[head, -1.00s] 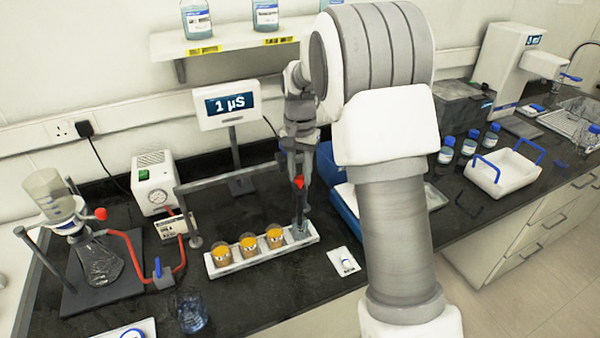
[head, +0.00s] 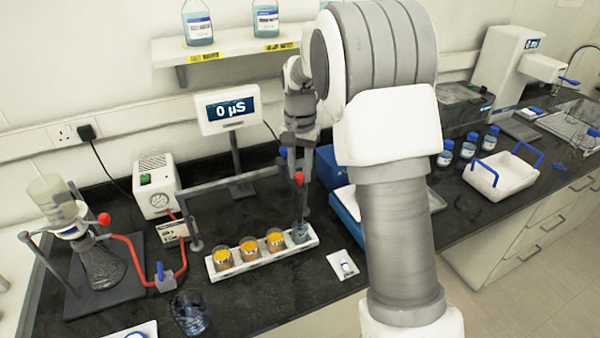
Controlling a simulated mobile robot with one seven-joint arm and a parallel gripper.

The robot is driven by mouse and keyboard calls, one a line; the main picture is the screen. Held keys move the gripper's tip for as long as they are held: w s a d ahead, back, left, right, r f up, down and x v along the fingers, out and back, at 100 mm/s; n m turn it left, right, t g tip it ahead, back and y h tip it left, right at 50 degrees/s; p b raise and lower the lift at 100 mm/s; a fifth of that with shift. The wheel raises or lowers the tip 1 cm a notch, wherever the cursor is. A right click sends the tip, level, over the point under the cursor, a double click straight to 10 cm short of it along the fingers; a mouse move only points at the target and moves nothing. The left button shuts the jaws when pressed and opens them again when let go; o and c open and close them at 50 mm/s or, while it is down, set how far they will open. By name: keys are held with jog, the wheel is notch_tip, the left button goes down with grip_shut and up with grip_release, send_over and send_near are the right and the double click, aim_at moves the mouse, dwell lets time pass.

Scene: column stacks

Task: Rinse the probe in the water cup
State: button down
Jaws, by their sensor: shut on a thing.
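The probe (head: 299,179), with a red upper part and a thin grey shaft, hangs upright from my gripper (head: 300,166). My gripper is shut on it above the right end of a white rack (head: 235,267). The small clear water cup (head: 301,234) stands in that end of the rack. The probe's shaft reaches down to the cup; its tip appears to be inside, but the depth cannot be told. The meter display (head: 233,110) behind reads 0 µS.
Several cups with orange contents (head: 249,250) stand in the rack left of the water cup. A grey horizontal bar (head: 228,181) runs behind it. A glass beaker (head: 188,314) stands in front left, and a small white card (head: 345,265) lies right of the rack.

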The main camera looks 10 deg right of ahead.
jog(key=shift+w+r+p, duration=0.1)
jog(key=shift+r+p, duration=0.6)
jog(key=shift+r, duration=1.2)
jog(key=c, duration=0.7)
grip_release()
jog(key=shift+o, duration=0.6)
notch_tip(320, 180, up, 17)
jog(key=shift+r, duration=0.15)
